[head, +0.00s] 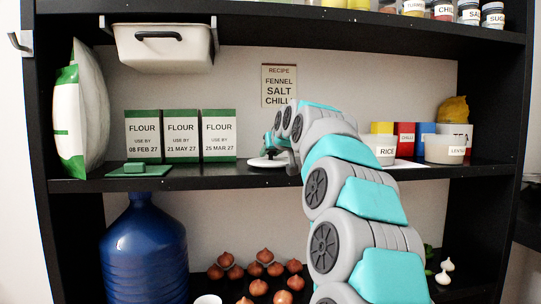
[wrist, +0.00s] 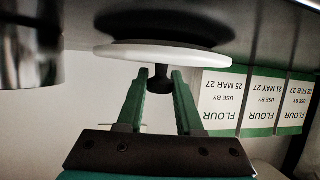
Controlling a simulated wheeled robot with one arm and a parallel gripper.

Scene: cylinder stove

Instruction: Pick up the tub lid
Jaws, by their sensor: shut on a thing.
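The tub lid (head: 267,162) is a white disc with a dark knob, at the middle shelf, right of the flour boxes. In the wrist view, which is upside down, the lid (wrist: 160,54) spans the upper middle. My gripper (wrist: 161,80) has its green fingers on either side of the dark knob, shut on it. Whether the lid touches the shelf or hangs just above it I cannot tell. In the head view my arm partly hides the gripper. A white tub marked RICE (head: 380,150) and one marked LENTILS (head: 444,149) stand farther right.
A white drawer (head: 163,47) hangs under the upper shelf. A recipe card (head: 279,85) is on the back wall. A shiny dark object (wrist: 30,45) shows at the wrist view's left.

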